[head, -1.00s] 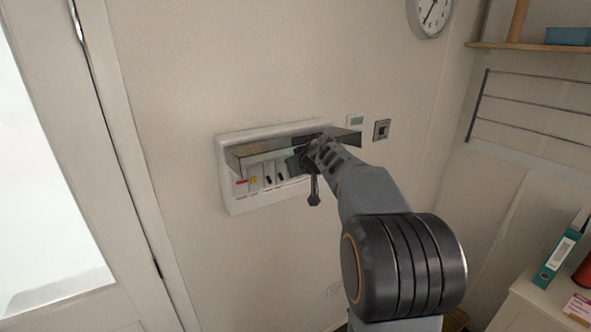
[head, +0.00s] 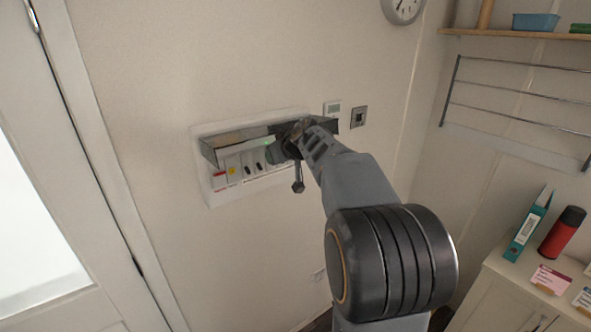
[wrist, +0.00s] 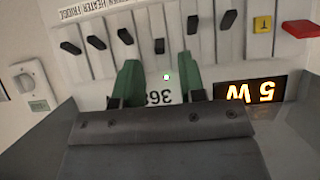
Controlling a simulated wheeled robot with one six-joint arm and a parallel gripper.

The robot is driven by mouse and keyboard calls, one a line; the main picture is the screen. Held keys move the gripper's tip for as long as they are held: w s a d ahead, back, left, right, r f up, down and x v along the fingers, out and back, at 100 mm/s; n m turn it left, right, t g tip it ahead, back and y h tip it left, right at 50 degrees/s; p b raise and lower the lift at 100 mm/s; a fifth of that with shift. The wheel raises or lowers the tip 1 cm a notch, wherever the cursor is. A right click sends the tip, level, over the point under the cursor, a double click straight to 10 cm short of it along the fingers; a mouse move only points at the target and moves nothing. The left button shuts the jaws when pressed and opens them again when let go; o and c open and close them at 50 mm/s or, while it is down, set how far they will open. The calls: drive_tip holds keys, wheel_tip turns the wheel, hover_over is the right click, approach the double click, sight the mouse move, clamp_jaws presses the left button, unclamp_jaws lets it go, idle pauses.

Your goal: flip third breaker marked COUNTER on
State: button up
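The breaker panel (head: 216,194) is on the wall with its lid (head: 222,149) raised. In the wrist view, which is upside down, a row of black levers runs beside a yellow button (wrist: 262,22) and a red switch (wrist: 301,29). Counting from the yellow button, the third breaker lever (wrist: 159,46) points toward my gripper, unlike its neighbours (wrist: 194,24) (wrist: 125,36). My gripper (wrist: 160,64) is open, its green fingers on either side of that third lever, with a gap. Contact cannot be told. The COUNTER marking is not readable. In the head view my gripper (head: 284,150) hides the panel's right part.
The raised lid sits close above my gripper. A lit display (wrist: 250,90) shows beside the fingers. A thermostat (head: 332,108) and wall switch (head: 358,117) are right of the panel. A door is at left; a cabinet with a binder (head: 526,232) and red flask (head: 562,232) is at right.

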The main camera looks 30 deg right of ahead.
drive_tip(key=s+d+b, duration=0.1)
drive_tip(key=s+b, duration=0.1)
drive_tip(key=s, duration=1)
drive_tip(key=shift+d, duration=0.2)
drive_tip(key=d+r+t+h, duration=0.3)
drive_tip(key=d+t+h, duration=0.1)
drive_tip(key=d+h, duration=0.3)
drive_tip(key=s+f+m+g+h, duration=0.3)
drive_tip(key=s+f+m+g, duration=0.15)
drive_tip(key=f+g, duration=0.2)
drive_tip(key=s+a+f+n+g+y+b, duration=0.1)
drive_tip(key=s+a+f+g+y, duration=0.1)
drive_tip(key=s+a+f+y, duration=0.2)
drive_tip(key=s+a+f+n+g+y+b, duration=0.1)
drive_tip(key=s+a+f+y, duration=0.3)
drive_tip(key=a, duration=1.3)
drive_tip(key=s+f+n+g, duration=0.1)
drive_tip(key=s+f, duration=0.2)
drive_tip(key=f, duration=0.3)
drive_tip(key=shift+s+f+y, duration=0.15)
drive_tip(key=shift+f+y, duration=0.05)
drive_tip(key=shift+y, duration=0.1)
